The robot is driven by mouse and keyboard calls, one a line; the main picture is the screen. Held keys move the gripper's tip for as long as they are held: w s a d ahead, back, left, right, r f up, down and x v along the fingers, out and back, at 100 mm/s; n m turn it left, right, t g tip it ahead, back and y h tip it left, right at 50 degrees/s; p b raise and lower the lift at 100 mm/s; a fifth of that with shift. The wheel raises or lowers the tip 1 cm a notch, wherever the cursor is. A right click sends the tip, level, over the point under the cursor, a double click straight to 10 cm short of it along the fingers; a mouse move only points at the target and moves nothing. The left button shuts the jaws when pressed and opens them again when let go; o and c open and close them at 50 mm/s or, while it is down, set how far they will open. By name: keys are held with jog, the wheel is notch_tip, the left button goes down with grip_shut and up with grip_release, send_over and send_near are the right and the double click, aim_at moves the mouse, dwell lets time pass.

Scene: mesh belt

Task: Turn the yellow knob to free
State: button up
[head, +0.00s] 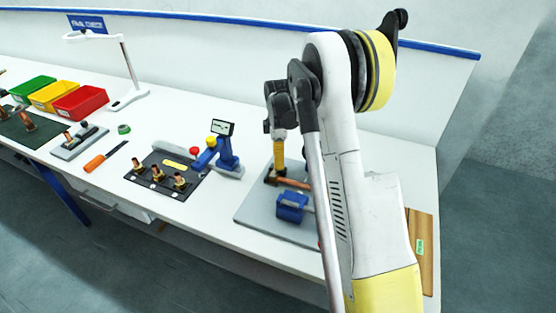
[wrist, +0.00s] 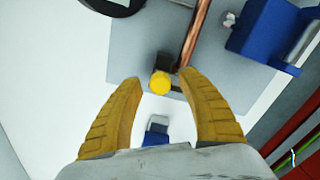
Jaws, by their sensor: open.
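The yellow knob (wrist: 160,83) shows in the wrist view on a small dark block (wrist: 163,64), beside a copper tube (wrist: 194,35) on a grey plate. My gripper (wrist: 160,79) is open, with its yellow fingertips on either side of the knob and gaps on both sides. I cannot tell how high the fingertips are above the knob. In the head view my gripper (head: 279,170) points down over the grey plate (head: 255,217); there the knob is hidden behind it. The knob's marking is not readable.
A blue clamp (head: 291,206) stands on the plate by the copper tube. To the left are a blue device with a display (head: 223,128), a black plate with copper fittings (head: 148,185) and a lamp (head: 130,75). A wooden board (head: 420,240) lies at the right.

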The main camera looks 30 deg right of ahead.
grip_shut()
